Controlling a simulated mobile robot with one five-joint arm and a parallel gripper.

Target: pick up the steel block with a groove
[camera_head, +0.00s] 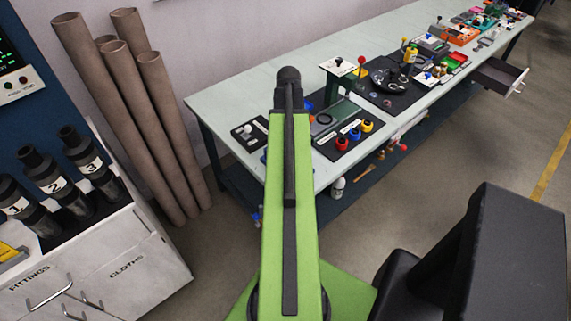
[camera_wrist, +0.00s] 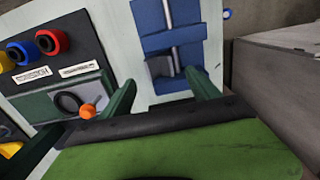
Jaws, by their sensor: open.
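In the wrist view, a small grey steel block (camera_wrist: 160,67) sits at the near end of a blue holder or mat (camera_wrist: 150,42) on the pale bench top. A thin steel rod (camera_wrist: 168,14) lies in line with it. I cannot make out a groove on the block. My gripper (camera_wrist: 161,80) is open, with its two dark green fingers apart and pointing toward the block. The block shows between the fingertips, and nothing is held. Whether a finger touches it cannot be told. In the head view, my own arm hides the gripper and the block.
Left of the gripper are a dark green tray with a black ring (camera_wrist: 68,102), an orange knob (camera_wrist: 87,111), and red, blue and yellow parts on a black panel. A grey box-like surface (camera_wrist: 275,75) stands right. The long bench (camera_head: 225,100) carries many items; brown tubes (camera_head: 130,110) lean left.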

